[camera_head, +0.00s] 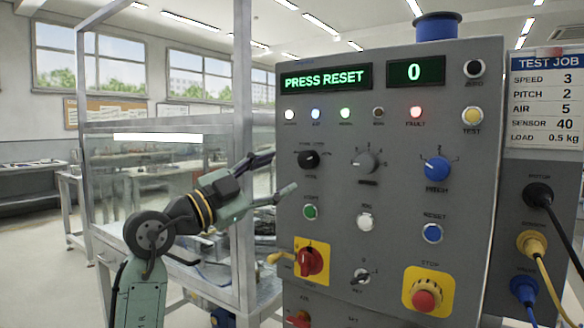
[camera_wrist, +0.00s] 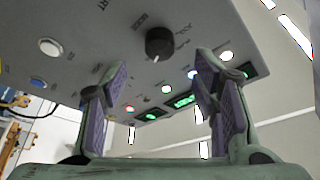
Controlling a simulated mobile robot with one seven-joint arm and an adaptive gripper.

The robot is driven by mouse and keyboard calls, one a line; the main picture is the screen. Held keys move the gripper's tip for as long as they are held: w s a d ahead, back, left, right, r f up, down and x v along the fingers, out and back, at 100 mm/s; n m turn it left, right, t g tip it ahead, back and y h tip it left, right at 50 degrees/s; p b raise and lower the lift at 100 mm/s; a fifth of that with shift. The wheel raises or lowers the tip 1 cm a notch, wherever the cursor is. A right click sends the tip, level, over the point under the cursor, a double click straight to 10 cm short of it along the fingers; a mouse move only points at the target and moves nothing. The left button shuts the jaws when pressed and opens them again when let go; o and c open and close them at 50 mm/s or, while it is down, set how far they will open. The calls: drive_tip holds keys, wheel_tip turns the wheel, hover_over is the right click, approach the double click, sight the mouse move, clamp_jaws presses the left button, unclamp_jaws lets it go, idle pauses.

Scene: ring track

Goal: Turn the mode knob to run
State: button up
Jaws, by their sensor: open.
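The mode knob (camera_head: 308,159) is a black round knob at the upper left of the grey control panel, below the row of lamps. In the wrist view the mode knob (camera_wrist: 159,43) shows with a white pointer mark and small lettering around it. The lettering is too small to read surely. My gripper (camera_head: 277,175) is open and left of the knob, in front of the panel. In the wrist view my gripper (camera_wrist: 162,78) has its two padded fingers spread, with the knob beyond the gap between them. The fingers are not touching the knob.
The display (camera_head: 325,77) reads "PRESS RESET", and the fault lamp (camera_head: 416,112) glows red. A grey dial (camera_head: 365,162) and a blue pitch knob (camera_head: 437,169) sit right of the mode knob. A green button (camera_head: 310,211) and red switch (camera_head: 310,262) lie below. A metal-framed enclosure stands left.

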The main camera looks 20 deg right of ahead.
drive_tip(key=v, duration=0.5)
drive_tip(key=shift+s+a, duration=0.1)
drive_tip(key=shift+a, duration=0.1)
